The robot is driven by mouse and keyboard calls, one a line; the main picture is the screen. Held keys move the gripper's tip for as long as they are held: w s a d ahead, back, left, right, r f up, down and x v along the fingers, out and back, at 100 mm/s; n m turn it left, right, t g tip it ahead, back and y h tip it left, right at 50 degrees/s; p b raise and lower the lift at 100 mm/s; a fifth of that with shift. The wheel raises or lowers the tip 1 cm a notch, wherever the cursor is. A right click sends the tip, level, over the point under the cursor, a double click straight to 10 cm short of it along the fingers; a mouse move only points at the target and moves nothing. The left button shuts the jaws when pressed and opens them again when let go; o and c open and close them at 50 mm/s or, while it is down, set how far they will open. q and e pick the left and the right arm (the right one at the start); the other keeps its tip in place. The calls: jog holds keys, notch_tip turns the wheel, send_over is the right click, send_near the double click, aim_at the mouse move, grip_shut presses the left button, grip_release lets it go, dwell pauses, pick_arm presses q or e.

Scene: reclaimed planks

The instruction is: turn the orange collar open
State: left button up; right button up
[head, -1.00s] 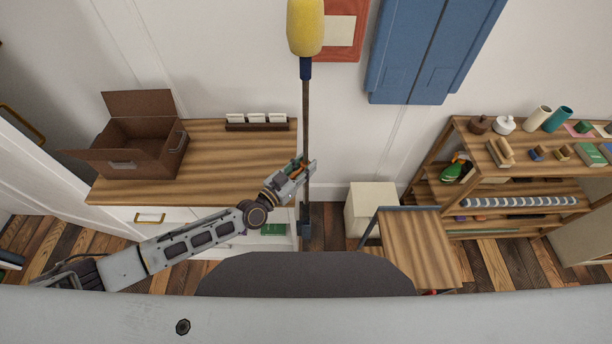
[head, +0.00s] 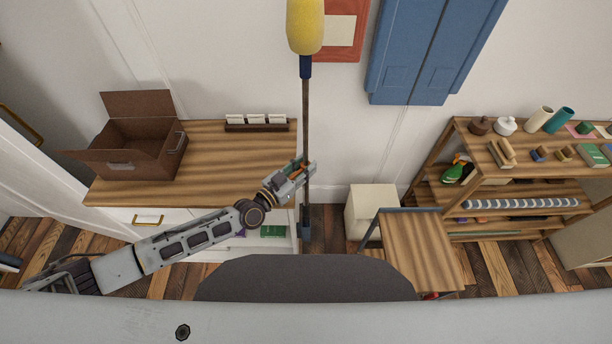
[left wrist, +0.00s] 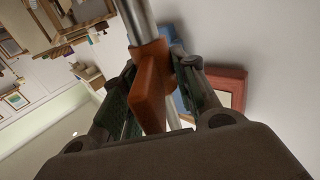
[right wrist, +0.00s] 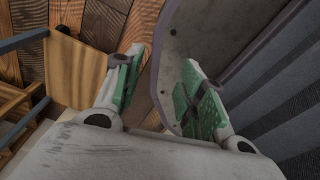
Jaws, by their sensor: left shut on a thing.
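An upright pole (head: 306,115) with a yellow fluffy head (head: 305,25) stands in the middle of the head view. Its orange collar (left wrist: 152,88) is clear in the left wrist view, around the metal tube (left wrist: 138,22), with a flat lever-like part. My left gripper (head: 303,170) is at the pole's lower half, shut on the collar, with a finger on each side of it; in the head view the fingers hide most of the collar. My right gripper (right wrist: 160,75) shows only in its wrist view, open and empty, with its green pads apart.
A wooden counter (head: 225,165) with an open brown box (head: 125,165) and a card rack (head: 257,127) is at the left. A white box (head: 372,210) and a small wooden table (head: 420,245) are right of the pole, before a loaded shelf (head: 520,190).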

pick_arm(q)
jog(key=shift+m+g+h+b, duration=0.5)
jog(key=shift+g+b, duration=0.1)
jog(key=shift+b, duration=1.45)
pick_arm(e)
jog(key=shift+w+d+f, duration=0.2)
jog(key=shift+d+f, duration=0.3)
jog(key=shift+f, duration=0.2)
jog(key=shift+w+d+f, duration=0.2)
jog(key=shift+d+f, duration=0.3)
jog(key=shift+f, duration=0.2)
jog(key=shift+w+d+f, duration=0.2)
jog(key=shift+d+f, duration=0.3)
jog(key=shift+f, duration=0.2)
pick_arm(q)
jog(key=shift+w+b, duration=0.1)
jog(key=shift+b, duration=1.25)
pick_arm(e)
jog(key=shift+w+d+f+t, duration=0.1)
jog(key=shift+w+f, duration=0.2)
jog(key=shift+w, duration=0.2)
jog(key=shift+w+f+t, duration=0.1)
jog(key=shift+w+f, duration=0.2)
jog(key=shift+w, duration=0.2)
jog(key=shift+w+d+f+t, duration=0.1)
jog(key=shift+w+f, duration=0.2)
jog(key=shift+w, duration=0.2)
